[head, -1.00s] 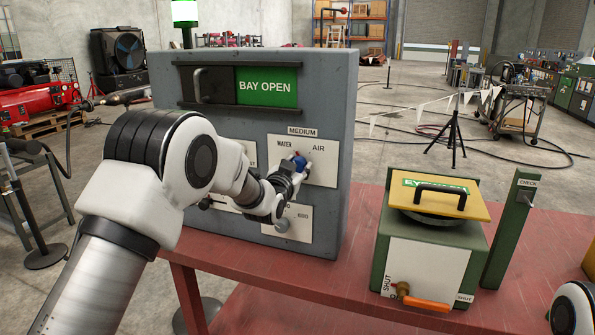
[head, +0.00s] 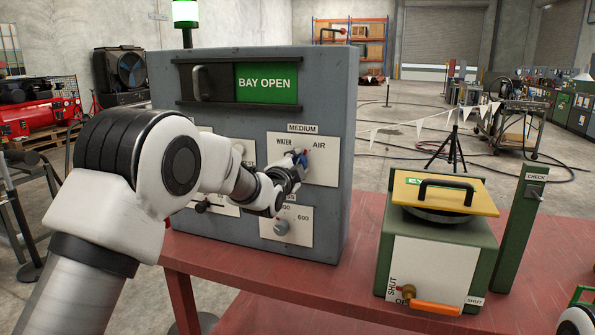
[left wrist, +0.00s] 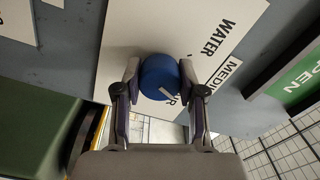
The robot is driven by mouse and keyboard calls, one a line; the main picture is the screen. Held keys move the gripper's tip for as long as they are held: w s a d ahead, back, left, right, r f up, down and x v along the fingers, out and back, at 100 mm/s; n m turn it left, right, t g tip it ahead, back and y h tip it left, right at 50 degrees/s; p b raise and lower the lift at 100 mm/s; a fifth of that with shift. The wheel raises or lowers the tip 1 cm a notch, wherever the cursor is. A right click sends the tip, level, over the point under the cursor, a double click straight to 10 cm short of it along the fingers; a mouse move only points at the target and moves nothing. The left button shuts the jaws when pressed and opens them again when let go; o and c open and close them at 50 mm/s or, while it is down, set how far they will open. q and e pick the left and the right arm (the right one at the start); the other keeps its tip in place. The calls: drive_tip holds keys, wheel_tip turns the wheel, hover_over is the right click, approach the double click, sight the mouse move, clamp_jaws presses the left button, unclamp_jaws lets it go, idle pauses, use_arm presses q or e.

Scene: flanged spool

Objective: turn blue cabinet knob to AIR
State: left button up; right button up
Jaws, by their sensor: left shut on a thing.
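The blue knob (head: 302,158) sits on the white MEDIUM plate (head: 322,172) of the grey cabinet, between the words WATER and AIR. My left gripper (head: 297,164) is shut on it and partly hides it in the head view. In the left wrist view the blue knob (left wrist: 158,74) sits between the two fingertips (left wrist: 160,80), one on each side. A white mark on the knob's rim points toward the partly hidden word AIR (left wrist: 182,98). My right gripper is not in view.
The grey cabinet (head: 346,110) shows a BAY OPEN sign (head: 265,84). A lower grey knob (head: 281,227) is just below my left gripper. A green box with a yellow lid (head: 445,192) and a green CHECK post (head: 521,230) stand to the right on the red table (head: 345,295).

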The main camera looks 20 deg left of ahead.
use_arm(q)
drive_tip(key=shift+f+m+b, duration=0.15)
drive_tip(key=shift+m+b, duration=0.5)
drive_tip(key=shift+m, duration=0.95)
drive_tip(key=o, duration=1.1)
drive_tip(key=shift+o, duration=0.2)
drive_tip(key=s, duration=1.2)
drive_tip(key=shift+a, duration=0.25)
